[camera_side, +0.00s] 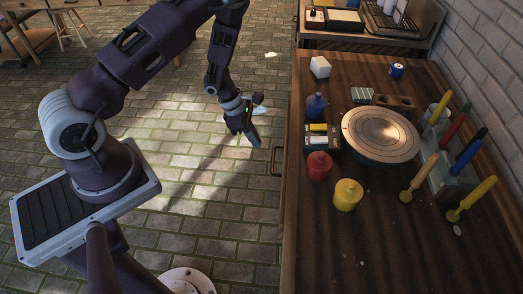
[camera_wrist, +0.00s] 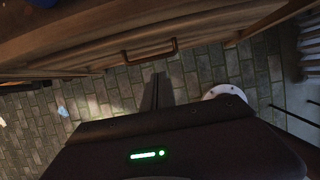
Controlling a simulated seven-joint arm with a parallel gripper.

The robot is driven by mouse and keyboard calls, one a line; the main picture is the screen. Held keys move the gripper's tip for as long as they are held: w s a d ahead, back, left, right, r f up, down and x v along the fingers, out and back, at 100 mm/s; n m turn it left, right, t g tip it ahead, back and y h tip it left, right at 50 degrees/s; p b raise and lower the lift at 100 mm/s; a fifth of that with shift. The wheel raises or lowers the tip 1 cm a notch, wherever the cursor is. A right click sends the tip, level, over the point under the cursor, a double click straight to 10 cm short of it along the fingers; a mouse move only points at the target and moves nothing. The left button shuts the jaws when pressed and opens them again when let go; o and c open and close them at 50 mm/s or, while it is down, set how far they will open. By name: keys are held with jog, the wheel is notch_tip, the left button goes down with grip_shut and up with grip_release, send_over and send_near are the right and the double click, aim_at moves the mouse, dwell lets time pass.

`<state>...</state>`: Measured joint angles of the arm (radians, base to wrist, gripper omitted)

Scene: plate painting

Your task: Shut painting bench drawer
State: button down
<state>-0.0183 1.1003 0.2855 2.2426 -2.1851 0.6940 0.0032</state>
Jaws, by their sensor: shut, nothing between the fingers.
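The painting bench (camera_side: 330,240) is a dark wooden bench on the right of the side view. A drawer handle (camera_side: 276,161) sticks out from its left edge. In the wrist view the wooden drawer front (camera_wrist: 100,42) spans the top, with its bar handle (camera_wrist: 149,52) near the middle. I cannot tell how far the drawer stands out. My gripper (camera_side: 254,141) is shut and empty, pointing down beside the bench, a little left of the handle and apart from it. Its fingers show in the wrist view (camera_wrist: 158,88), below the handle in the picture.
On the bench top stand a round turntable with a plate (camera_side: 380,134), a red pot (camera_side: 319,166), a yellow pot (camera_side: 347,195), a blue pot (camera_side: 316,106) and several brushes. A brick wall (camera_side: 485,60) borders the right.

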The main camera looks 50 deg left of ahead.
jog(key=r, duration=0.2)
jog(key=t+h, duration=0.7)
send_near(274, 152)
jog(key=shift+w+d+f, duration=0.2)
jog(key=shift+w+d, duration=3.15)
jog(key=w+d, duration=0.3)
jog(key=shift+w+d+r, duration=0.1)
jog(key=shift+w+d, duration=0.15)
jog(key=shift+d, duration=0.05)
